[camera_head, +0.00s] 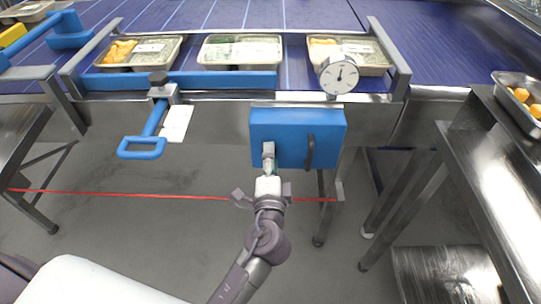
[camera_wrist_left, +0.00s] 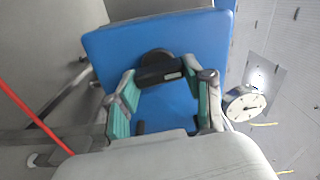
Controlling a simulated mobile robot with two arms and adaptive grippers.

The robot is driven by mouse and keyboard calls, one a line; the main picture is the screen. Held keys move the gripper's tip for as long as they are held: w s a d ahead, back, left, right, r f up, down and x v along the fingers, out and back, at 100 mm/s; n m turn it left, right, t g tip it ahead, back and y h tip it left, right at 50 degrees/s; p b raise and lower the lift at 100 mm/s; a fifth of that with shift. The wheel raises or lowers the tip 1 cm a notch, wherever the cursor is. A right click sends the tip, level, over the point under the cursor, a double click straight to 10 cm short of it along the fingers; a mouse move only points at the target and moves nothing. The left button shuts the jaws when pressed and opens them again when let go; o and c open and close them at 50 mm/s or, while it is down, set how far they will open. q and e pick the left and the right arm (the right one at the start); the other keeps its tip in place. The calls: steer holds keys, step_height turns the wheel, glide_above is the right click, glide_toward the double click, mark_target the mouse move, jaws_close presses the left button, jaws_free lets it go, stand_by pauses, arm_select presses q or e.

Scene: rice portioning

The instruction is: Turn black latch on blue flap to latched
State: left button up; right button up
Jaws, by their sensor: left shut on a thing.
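The blue flap (camera_head: 290,122) is an upright blue panel below the conveyor's front edge in the head view. It fills the upper middle of the left wrist view (camera_wrist_left: 108,45). The black latch (camera_wrist_left: 158,68) has a round base and a short bar, and sits on the flap. My left gripper (camera_head: 268,152) is at the left part of the flap, with its green-padded fingers (camera_wrist_left: 163,88) on both ends of the latch bar. It is shut on the latch. In the head view the gripper hides the latch. My right gripper is not in view.
A black handle (camera_head: 310,152) is on the flap's right part. A round dial gauge (camera_head: 339,75) stands above it. A blue-handled lever (camera_head: 142,147) is to the left. Filled trays (camera_head: 240,66) sit on the conveyor. A steel table (camera_head: 490,150) stands at right.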

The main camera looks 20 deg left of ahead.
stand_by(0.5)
arm_select(q)
steer(key=o, duration=1.2)
steer(key=shift+c, duration=0.2)
steer(key=v, duration=1.2)
